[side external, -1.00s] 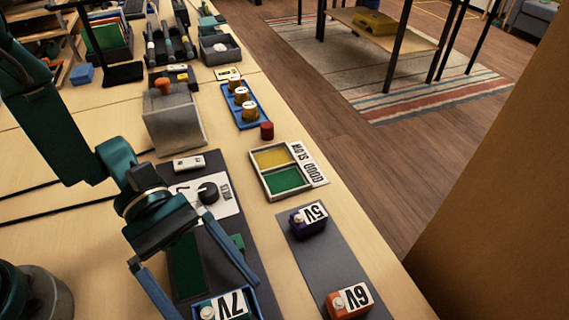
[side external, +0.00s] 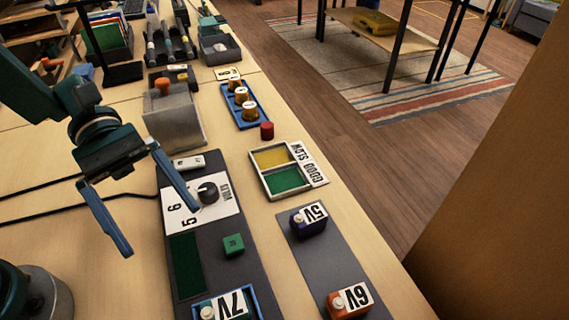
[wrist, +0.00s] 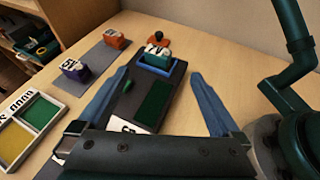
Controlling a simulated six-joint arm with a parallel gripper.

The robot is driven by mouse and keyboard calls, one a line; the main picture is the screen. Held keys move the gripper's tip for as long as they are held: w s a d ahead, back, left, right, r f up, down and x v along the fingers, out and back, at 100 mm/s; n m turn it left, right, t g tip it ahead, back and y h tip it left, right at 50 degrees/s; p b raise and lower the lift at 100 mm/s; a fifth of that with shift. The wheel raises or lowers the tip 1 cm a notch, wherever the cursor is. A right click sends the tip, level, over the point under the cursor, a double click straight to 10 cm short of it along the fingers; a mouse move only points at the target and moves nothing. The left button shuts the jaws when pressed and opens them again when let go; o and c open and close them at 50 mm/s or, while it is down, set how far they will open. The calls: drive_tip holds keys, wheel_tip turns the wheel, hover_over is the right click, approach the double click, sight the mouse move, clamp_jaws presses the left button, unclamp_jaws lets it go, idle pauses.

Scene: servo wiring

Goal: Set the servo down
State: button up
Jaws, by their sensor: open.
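A piece labelled 7V (side external: 228,305), which I take as the servo, sits in a blue-walled holder (side external: 257,300) at the bottom edge of the side view, partly cut off. In the wrist view the white-topped servo (wrist: 157,50) sits in the blue holder (wrist: 156,68), beyond my fingertips. My gripper (side external: 160,228) is open and empty, its blue fingers spread above the left edge of the dark board (side external: 215,270). In the wrist view my gripper (wrist: 153,80) has the board between its fingers, and nothing is held.
A purple 5V block (side external: 307,222) and an orange 6V block (side external: 347,302) stand on a grey strip to the right. A green cube (side external: 233,245) and a black dial (side external: 208,193) are on the board. A yellow-green tray (side external: 280,170) lies behind.

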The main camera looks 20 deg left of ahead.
drive_tip(key=s+a+r+m+t+y, duration=0.2)
drive_tip(key=a+r+m+t+y, duration=0.4)
drive_tip(key=a+m+t+y, duration=0.4)
drive_tip(key=m+y, duration=0.2)
drive_tip(key=m, duration=0.1)
drive_tip(key=shift+s+a+t, duration=0.25)
drive_tip(key=shift+s+t, duration=0.15)
